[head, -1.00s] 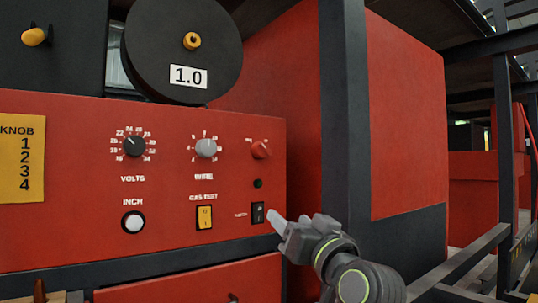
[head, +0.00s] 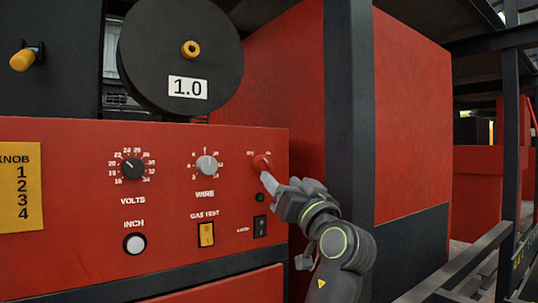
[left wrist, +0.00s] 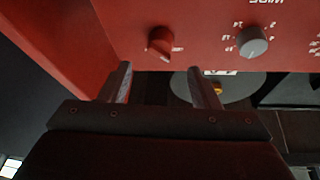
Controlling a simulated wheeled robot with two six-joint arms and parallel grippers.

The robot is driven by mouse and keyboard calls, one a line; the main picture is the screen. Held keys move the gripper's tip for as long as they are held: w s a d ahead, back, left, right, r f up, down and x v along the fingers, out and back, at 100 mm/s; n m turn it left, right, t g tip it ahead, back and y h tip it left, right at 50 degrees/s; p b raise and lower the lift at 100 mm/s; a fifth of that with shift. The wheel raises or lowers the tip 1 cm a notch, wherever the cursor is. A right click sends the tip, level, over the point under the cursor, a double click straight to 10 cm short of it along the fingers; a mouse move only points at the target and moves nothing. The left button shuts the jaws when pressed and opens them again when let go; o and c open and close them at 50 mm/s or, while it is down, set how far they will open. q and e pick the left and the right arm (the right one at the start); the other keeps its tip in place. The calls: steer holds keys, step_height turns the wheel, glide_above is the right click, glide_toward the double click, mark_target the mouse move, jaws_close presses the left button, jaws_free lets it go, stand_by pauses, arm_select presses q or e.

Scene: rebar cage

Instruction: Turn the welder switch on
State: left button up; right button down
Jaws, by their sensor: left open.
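The welder's red front panel (head: 75,220) fills the left of the head view. A red rotary switch (head: 262,162) sits at its upper right, above a small dark green lamp (head: 260,196). A black rocker switch (head: 260,227) is below the lamp. My left gripper (head: 269,181) is open and empty, with its fingertips close to the red switch. In the left wrist view the red switch (left wrist: 160,42) appears between and just beyond the two fingertips (left wrist: 160,72). I cannot tell whether they touch it. My right gripper is not in view.
A grey wire knob (head: 207,166), a black volts knob (head: 132,168), a white inch button (head: 134,243) and a yellow gas switch (head: 206,234) are on the panel. A black spool (head: 180,55) is above. A dark post (head: 349,100) stands right of the panel.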

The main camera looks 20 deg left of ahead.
mark_target(267, 166)
arm_select(q)
steer(key=p+x, duration=0.3)
steer(key=x, duration=0.2)
steer(key=shift+w+a+r, duration=0.2)
steer(key=shift+a+r, duration=0.05)
steer(key=shift+p+x, duration=0.45)
steer(key=shift+x, duration=0.35)
steer(key=shift+a+f, duration=0.1)
steer(key=shift+f, duration=0.05)
steer(key=shift+c, duration=0.5)
steer(key=c, duration=0.9)
steer(key=shift+o, duration=0.2)
